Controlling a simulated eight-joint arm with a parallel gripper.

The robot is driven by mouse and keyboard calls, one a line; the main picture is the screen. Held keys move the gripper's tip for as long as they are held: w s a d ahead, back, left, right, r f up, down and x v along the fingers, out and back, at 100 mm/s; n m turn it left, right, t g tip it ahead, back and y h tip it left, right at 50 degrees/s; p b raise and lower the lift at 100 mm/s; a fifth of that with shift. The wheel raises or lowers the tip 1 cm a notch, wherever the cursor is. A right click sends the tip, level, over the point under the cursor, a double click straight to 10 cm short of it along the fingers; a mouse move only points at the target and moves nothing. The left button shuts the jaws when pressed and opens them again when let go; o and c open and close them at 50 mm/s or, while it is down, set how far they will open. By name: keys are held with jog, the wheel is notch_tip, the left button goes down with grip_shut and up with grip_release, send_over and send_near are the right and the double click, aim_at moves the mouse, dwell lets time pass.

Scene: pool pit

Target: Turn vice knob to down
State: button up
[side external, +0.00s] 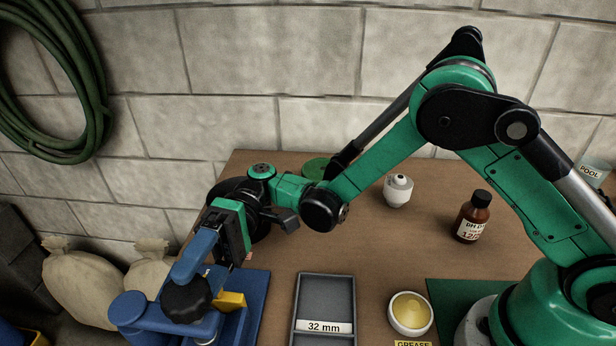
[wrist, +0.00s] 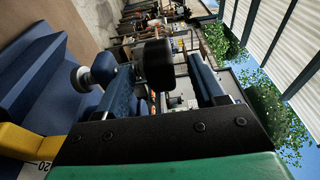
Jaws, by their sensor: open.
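The blue vice (side external: 140,312) stands at the table's left front in the side view, and its blue body (wrist: 35,85) fills the left of the wrist view. Its black knob (side external: 187,299) is a lobed head at the vice's near side. My gripper (side external: 190,272) reaches down over the knob from above, with its blue fingers partly hiding each other in the side view. In the wrist view, the open fingers (wrist: 160,64) stand either side of the black knob (wrist: 156,66). Contact with the knob is not clear. A yellow piece (side external: 231,301) sits on the vice.
A grey tray marked 32 mm (side external: 326,290) lies right of the vice. A grease bowl (side external: 410,314), brown bottle (side external: 473,217) and white container (side external: 398,191) stand farther right. Sacks (side external: 82,287) lie left of the table. A block wall (side external: 270,60) closes the back.

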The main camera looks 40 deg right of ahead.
aim_at(173, 319)
jog(key=x, duration=0.4)
jog(key=shift+a, duration=0.1)
